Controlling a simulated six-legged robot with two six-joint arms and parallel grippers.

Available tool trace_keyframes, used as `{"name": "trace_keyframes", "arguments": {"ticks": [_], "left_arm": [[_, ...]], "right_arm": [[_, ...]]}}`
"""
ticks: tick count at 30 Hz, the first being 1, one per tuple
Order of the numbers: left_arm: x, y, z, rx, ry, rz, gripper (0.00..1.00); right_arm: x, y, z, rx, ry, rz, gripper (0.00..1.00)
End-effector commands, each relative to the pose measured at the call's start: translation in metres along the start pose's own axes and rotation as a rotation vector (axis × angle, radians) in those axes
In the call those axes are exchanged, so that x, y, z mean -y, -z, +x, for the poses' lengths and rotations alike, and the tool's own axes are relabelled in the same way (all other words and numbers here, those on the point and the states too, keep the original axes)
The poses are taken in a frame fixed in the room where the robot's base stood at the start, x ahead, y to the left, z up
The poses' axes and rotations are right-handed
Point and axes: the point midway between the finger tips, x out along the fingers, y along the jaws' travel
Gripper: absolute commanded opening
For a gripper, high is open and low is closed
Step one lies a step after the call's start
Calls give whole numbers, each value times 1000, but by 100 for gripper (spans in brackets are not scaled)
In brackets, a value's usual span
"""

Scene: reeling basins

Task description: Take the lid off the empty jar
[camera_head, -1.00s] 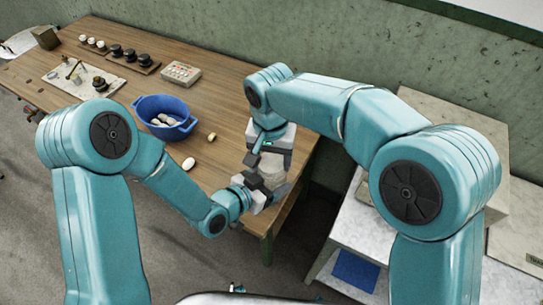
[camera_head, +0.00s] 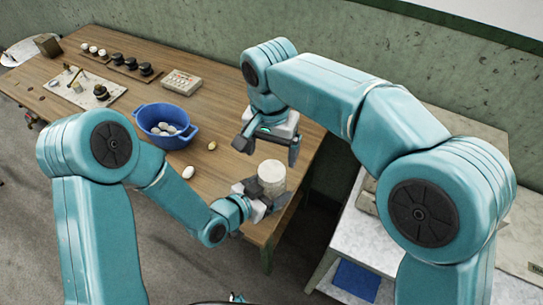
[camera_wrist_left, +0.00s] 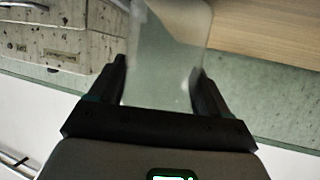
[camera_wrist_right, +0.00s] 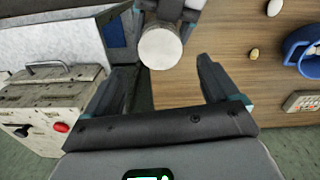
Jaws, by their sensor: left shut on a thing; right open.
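The pale jar (camera_head: 272,180) is upright beyond the front edge of the wooden table. Its round, cream top (camera_wrist_right: 160,48) is a flat disc that looks like the lid, seated on the jar. My left gripper (camera_head: 264,194) is shut on the jar's body from the side. The left wrist view shows the translucent jar wall (camera_wrist_left: 165,60) between its two fingers. My right gripper (camera_head: 267,152) is open and empty, above and slightly behind the jar, apart from it. The jar's contents are not clear.
A blue basin (camera_head: 150,112) holding pale cocoons stands on the table (camera_head: 222,110), with a white cocoon (camera_head: 188,172) and a yellowish one (camera_head: 211,146) outside it. A marble-topped bench (camera_head: 365,235) stands at right.

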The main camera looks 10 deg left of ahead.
Motion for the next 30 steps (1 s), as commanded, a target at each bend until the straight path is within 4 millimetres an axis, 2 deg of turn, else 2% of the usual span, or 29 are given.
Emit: {"name": "trace_keyframes", "arguments": {"ticks": [2,5,18,23,30], "left_arm": [[0,0,0,-1,0,0,0],[0,0,0,-1,0,0,0],[0,0,0,0,0,0,0],[0,0,0,-1,0,0,0],[0,0,0,-1,0,0,0]], "right_arm": [[0,0,-11,-2,3,80,88],[0,-1,-12,0,1,133,88],[-1,-1,53,0,-1,136,88],[0,0,63,-1,1,136,88],[0,0,64,-1,1,136,88]]}}
